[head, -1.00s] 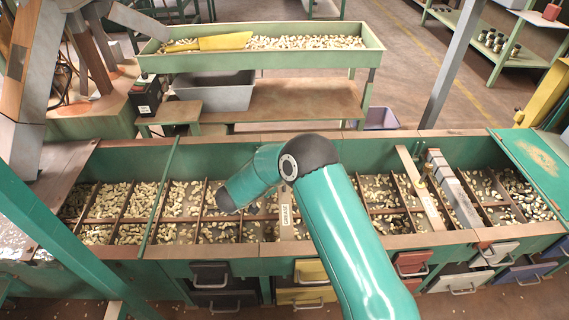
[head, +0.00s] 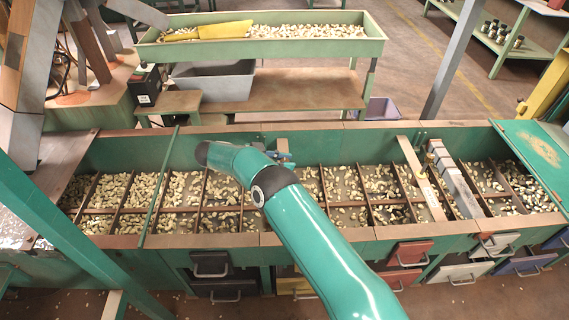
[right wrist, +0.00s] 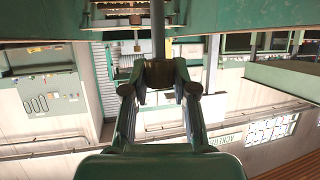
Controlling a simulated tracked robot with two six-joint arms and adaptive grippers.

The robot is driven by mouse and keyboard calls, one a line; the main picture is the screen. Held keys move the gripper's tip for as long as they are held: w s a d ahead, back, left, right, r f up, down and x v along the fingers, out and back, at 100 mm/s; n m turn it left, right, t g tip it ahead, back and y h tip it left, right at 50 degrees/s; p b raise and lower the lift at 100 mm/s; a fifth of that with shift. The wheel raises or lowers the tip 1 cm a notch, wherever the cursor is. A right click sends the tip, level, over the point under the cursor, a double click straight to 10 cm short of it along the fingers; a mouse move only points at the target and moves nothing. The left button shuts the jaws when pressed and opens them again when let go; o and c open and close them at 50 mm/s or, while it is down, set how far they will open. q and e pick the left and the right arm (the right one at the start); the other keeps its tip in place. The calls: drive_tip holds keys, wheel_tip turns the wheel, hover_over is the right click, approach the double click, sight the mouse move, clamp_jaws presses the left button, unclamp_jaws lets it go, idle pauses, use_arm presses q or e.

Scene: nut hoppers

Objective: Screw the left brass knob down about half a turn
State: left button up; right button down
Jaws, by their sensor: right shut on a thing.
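My right gripper (head: 284,157) shows only partly behind that arm, at the trough's back wall. In the right wrist view, its fingers (right wrist: 159,88) are closed on a dark block-like thing (right wrist: 158,72), with a dark rod rising beyond it. I cannot tell whether this is the left knob. My left gripper is in neither view.
The long green trough (head: 350,247) is divided into compartments of nuts. Grey blocks (head: 455,185) lie beside the crossbar, and a green lid (head: 540,160) covers the right end. Coloured drawers (head: 408,254) sit below. A second nut tray (head: 300,52) stands behind.

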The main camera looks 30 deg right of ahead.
drive_tip(key=shift+s+d, duration=0.1)
drive_tip(key=shift+d, duration=0.05)
idle(0.3)
drive_tip(key=c, duration=0.9)
unclamp_jaws()
drive_tip(key=shift+r, duration=0.15)
wheel_tip(320, 180, up, 10)
drive_tip(key=shift+f, duration=0.2)
